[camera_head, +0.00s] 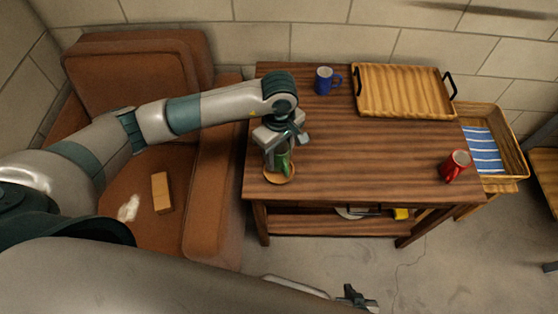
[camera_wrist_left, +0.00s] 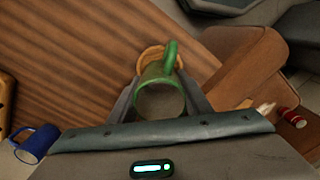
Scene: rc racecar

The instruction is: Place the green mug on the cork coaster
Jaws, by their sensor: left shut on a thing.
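The green mug (camera_head: 283,163) is between the fingers of my left gripper (camera_head: 279,152), which is shut on it, at the front left of the wooden table. In the left wrist view the mug (camera_wrist_left: 160,98) sits upright between the fingers, its handle pointing up in the picture. The round cork coaster (camera_head: 270,178) is directly under the mug, partly hidden by it; its edge also shows behind the mug in the left wrist view (camera_wrist_left: 146,58). I cannot tell whether the mug touches the coaster. My right gripper (camera_head: 357,298) is low at the bottom edge, away from the table.
On the table (camera_head: 350,145) stand a blue mug (camera_head: 323,80), a wooden tray with black handles (camera_head: 404,91) and a red mug (camera_head: 456,165). The table's middle is clear. A brown armchair (camera_head: 140,70) stands left, a basket (camera_head: 511,145) right.

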